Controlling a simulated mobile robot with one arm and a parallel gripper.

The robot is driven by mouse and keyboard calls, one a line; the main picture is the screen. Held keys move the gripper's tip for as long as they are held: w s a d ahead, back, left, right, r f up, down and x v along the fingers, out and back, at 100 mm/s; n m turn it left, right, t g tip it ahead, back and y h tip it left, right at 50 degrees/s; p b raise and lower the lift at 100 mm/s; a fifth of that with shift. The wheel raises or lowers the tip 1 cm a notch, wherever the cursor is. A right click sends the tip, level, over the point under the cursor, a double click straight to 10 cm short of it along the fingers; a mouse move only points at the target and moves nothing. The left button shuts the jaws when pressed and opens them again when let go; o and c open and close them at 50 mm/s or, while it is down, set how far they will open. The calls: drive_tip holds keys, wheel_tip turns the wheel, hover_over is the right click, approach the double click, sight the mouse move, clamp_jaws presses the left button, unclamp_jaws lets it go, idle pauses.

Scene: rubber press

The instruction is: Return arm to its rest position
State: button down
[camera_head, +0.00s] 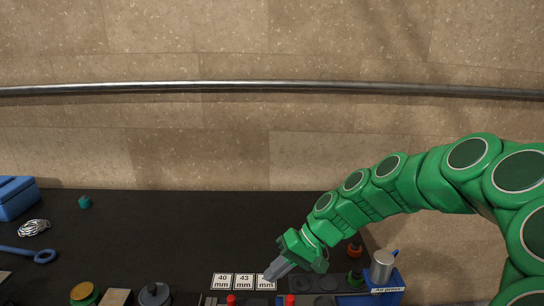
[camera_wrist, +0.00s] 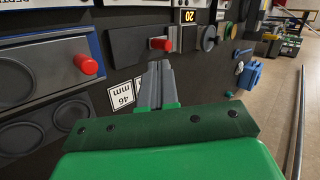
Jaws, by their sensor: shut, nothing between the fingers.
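My green arm reaches in from the right in the head view. My gripper (camera_head: 275,271) points down and left, low over the dark table (camera_head: 180,225), at the right one of three white size cards. In the wrist view my gripper (camera_wrist: 157,70) shows its two grey fingers together, with nothing between them. The fingertips lie in front of a dark panel with a red knob (camera_wrist: 161,44).
A blue air press (camera_head: 384,278) with a metal cylinder stands right of my gripper. A blue box (camera_head: 15,196), a wire coil (camera_head: 34,228) and a blue wrench (camera_head: 30,254) lie at the left. The table's back middle is clear.

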drive_tip(key=s+d+r+m+h, duration=0.1)
drive_tip(key=s+d+h, duration=0.3)
drive_tip(key=s, duration=0.9)
drive_tip(key=s+d+r+m+h, duration=0.1)
drive_tip(key=s+d+r+h, duration=0.2)
drive_tip(key=s+d, duration=0.7)
drive_tip(key=s+h, duration=0.1)
drive_tip(key=s, duration=0.2)
drive_tip(key=shift+s+r+m+h, duration=0.2)
drive_tip(key=shift+s+m+h, duration=0.1)
drive_tip(key=shift+h, duration=0.1)
